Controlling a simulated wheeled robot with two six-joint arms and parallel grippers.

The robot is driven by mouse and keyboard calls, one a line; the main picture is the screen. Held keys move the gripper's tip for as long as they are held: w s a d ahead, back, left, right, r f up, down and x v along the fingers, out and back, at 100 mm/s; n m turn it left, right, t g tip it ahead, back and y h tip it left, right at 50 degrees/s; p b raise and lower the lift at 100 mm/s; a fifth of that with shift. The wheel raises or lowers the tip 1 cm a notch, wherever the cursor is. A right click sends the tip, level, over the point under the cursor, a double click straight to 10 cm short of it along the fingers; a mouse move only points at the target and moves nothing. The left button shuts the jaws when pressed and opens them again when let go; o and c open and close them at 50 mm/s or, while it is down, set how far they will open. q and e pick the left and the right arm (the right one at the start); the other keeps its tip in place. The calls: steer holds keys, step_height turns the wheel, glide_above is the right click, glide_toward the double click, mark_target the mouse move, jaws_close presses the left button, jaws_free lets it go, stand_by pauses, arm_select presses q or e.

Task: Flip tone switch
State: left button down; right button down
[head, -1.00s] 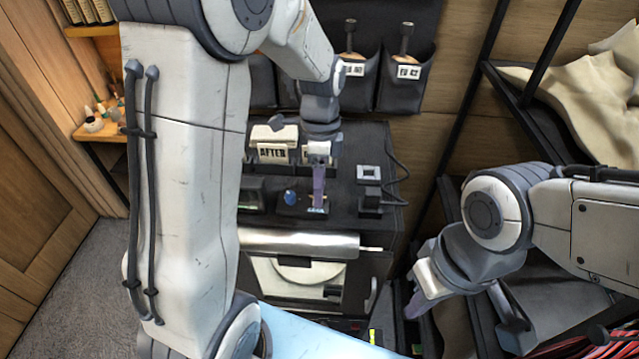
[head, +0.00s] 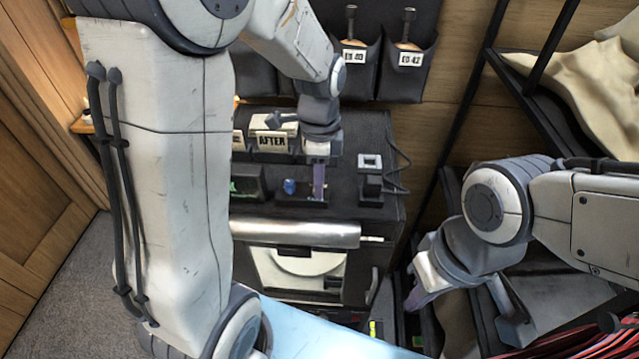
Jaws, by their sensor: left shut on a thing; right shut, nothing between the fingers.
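A small black switch box (head: 287,200) with a blue knob (head: 290,187) sits on the dark bench top. My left gripper (head: 319,196) points down at the right end of this box, its purple fingers shut on a small part there. That part looks like the tone switch, but the fingers hide it, so I cannot tell which way it is set. My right gripper (head: 416,300) is shut and empty, low and to the right, away from the bench.
A box labelled AFTER (head: 271,139) stands behind the switch box. A small device (head: 371,184) with a cable is to its right. A metal roll (head: 295,233) runs along the bench front. Dark wall pockets (head: 402,80) hang behind. A shelf rack stands at right.

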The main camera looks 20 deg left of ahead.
arm_select(q)
steer(key=shift+s+d+f+t+y+b, duration=0.1)
steer(key=shift+s+f+t+y+b, duration=0.15)
steer(key=shift+t+b, duration=0.65)
steer(key=shift+r+t+b, duration=0.25)
steer(key=shift+t+b, duration=0.05)
steer(key=shift+b, duration=0.1)
arm_select(e)
step_height(320, 180, down, 4)
steer(key=shift+r, duration=0.2)
arm_select(q)
steer(key=c, duration=0.6)
jaws_free()
steer(key=shift+c, duration=0.2)
step_height(320, 180, up, 10)
steer(key=s+b, duration=0.1)
steer(key=b, duration=0.1)
steer(key=shift+s+d+r, duration=0.2)
steer(key=shift+s, duration=0.2)
arm_select(e)
step_height(320, 180, down, 2)
steer(key=shift+f, duration=0.1)
arm_select(q)
steer(key=shift+s, duration=0.1)
